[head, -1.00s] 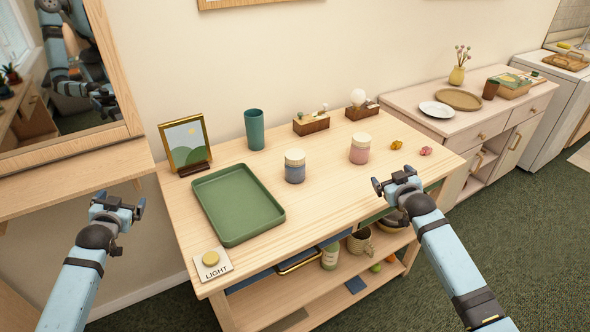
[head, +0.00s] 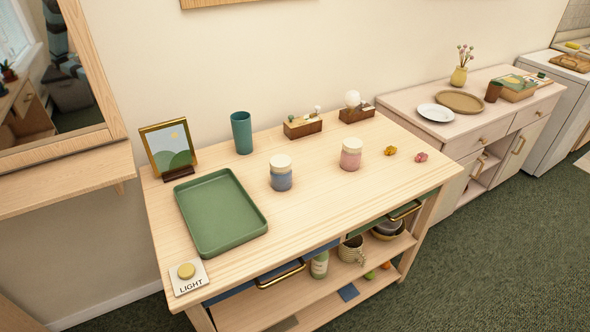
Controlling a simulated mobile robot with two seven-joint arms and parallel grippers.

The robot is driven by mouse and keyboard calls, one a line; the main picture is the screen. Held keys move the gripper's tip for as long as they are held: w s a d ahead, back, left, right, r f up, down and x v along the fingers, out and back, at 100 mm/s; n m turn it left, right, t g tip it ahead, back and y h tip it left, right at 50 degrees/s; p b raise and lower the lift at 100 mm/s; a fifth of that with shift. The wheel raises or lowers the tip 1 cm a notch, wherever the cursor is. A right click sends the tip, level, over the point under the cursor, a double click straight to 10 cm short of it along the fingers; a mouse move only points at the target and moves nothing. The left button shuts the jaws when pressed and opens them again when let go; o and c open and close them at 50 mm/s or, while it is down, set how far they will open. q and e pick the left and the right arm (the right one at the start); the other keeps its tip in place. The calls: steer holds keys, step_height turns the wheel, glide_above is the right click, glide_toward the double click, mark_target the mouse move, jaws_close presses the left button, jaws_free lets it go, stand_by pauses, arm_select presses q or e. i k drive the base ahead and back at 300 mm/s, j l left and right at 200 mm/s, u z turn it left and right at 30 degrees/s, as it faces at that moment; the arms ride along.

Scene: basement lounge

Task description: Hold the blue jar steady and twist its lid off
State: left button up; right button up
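The blue jar (head: 281,179) stands upright on the wooden table (head: 317,215), a little right of the green tray. Its cream lid (head: 281,161) sits on top. A pink jar (head: 350,160) with a similar cream lid (head: 351,146) stands to its right, apart from it. Neither of my grippers shows in the head view now, and nothing touches the blue jar.
A green tray (head: 262,222), a light button (head: 187,271), a picture frame (head: 168,146) and a teal cup (head: 241,132) stand left of or behind the jar. Two wooden boxes (head: 302,125) (head: 356,113) stand behind. Small yellow (head: 390,151) and pink (head: 421,157) items lie right. The table front is clear.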

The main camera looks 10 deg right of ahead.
mark_target(279, 182)
steer(key=i+l, duration=0.15)
steer(key=l, duration=0.15)
steer(key=i+l, duration=0.15)
steer(key=l, duration=0.2)
steer(key=i+l, duration=0.15)
steer(key=l, duration=0.15)
steer(key=i+l+z, duration=0.1)
steer(key=l, duration=0.25)
steer(key=i, duration=0.05)
